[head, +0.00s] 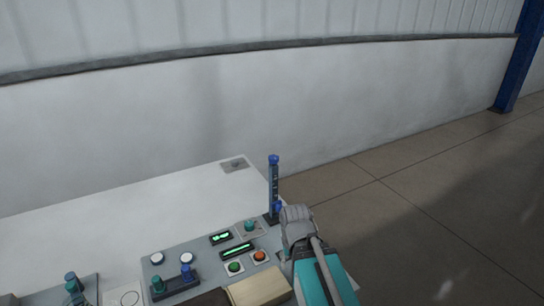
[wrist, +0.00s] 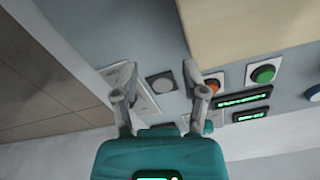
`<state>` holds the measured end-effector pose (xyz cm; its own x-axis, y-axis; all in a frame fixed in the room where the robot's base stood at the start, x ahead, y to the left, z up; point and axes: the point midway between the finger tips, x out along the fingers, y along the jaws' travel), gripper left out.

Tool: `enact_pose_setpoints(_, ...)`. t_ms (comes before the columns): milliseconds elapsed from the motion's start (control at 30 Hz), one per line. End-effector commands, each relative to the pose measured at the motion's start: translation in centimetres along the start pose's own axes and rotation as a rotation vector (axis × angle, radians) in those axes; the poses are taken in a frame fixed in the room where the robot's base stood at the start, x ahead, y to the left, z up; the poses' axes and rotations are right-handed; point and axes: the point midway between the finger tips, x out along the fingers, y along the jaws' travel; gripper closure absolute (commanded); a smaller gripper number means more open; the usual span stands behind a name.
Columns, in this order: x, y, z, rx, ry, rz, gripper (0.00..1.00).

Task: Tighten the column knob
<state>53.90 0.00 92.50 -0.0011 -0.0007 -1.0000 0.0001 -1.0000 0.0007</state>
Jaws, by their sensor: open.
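The column (head: 273,182) is a slim dark upright post with a blue cap, at the right back edge of the control panel in the head view. A small blue knob (head: 278,207) shows low on its right side. My gripper (head: 294,213) is just right of this knob, close to it; I cannot tell if they touch. In the wrist view my gripper (wrist: 160,77) is open, its two grey fingers apart over the panel.
The panel holds a green button (head: 235,267), an orange button (head: 260,256), lit green displays (head: 237,249) and a teal knob (head: 249,225). A beige block (head: 258,288) lies at its front. The white tabletop (head: 130,211) is clear behind; open floor (head: 400,205) lies right.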

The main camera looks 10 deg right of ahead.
Motion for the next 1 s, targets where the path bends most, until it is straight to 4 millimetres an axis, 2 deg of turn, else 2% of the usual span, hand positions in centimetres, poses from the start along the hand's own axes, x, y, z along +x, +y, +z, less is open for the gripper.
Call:
enact_pose_setpoints(367,0.0,0.0,0.0,0.0,0.0,0.0,0.43)
enact_pose_setpoints(533,0.0,-0.2,-0.3,-0.007,0.01,-0.005,0.13)
enact_pose_setpoints(633,0.0,-0.7,-1.0,-0.025,0.038,-0.02,0.11)
enact_pose_setpoints(767,-0.2,-2.3,-2.9,-0.069,0.115,-0.057,0.11)
enact_pose_setpoints(1000,-1.6,-6.8,-9.1,-0.204,0.385,-0.165,0.11)
